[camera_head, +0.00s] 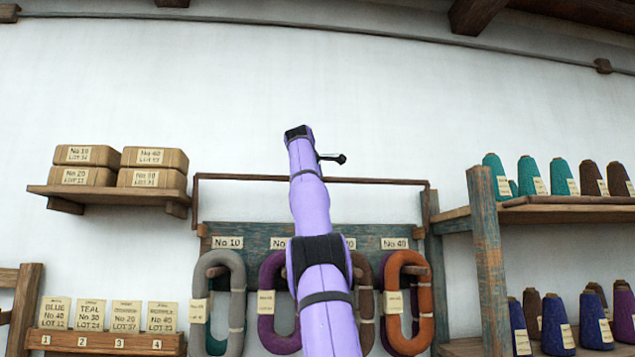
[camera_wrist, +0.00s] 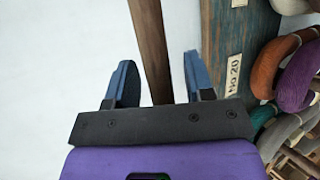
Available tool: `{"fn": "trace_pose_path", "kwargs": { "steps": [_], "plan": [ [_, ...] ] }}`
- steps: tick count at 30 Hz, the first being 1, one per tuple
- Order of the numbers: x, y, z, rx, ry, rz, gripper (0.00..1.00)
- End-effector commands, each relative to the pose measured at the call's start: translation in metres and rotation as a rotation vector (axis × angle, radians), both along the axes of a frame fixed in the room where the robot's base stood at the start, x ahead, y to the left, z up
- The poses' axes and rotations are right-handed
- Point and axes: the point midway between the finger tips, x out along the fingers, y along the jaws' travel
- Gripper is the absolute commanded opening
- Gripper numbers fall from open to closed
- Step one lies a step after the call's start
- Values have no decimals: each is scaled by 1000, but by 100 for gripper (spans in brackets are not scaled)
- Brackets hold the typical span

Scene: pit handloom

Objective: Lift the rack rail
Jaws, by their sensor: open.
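The rack rail (camera_head: 245,178) is a thin brown wooden bar running level across the top of the hank rack, with short ends turned down at both sides. The upper part of my arm hides its middle in the head view. In the wrist view the rail (camera_wrist: 150,45) runs between the two blue fingers of my gripper (camera_wrist: 161,78). The fingers are open, one on each side of the bar, with a gap to it on both sides. I cannot tell exactly how deep the bar sits between them. The head view does not show the fingers clearly.
Below the rail, a worn blue-green board (camera_head: 265,232) carries pegs with grey, purple, brown and orange hanks (camera_head: 407,330). A shelf of boxes (camera_head: 110,192) is at left, with labelled cards below. A post (camera_head: 488,255) and shelves of yarn cones stand at right. The wall above is clear.

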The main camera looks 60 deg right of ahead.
Motion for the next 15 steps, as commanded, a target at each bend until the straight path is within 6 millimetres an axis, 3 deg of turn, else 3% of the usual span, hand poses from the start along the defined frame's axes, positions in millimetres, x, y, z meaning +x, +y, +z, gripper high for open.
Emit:
{"fn": "trace_pose_path", "kwargs": {
  "steps": [8, 15],
  "plan": [
    [-7, 22, 11, 0, -2, 2, 48],
    [-17, 62, 30, 0, -1, 3, 48]
  ]
}}
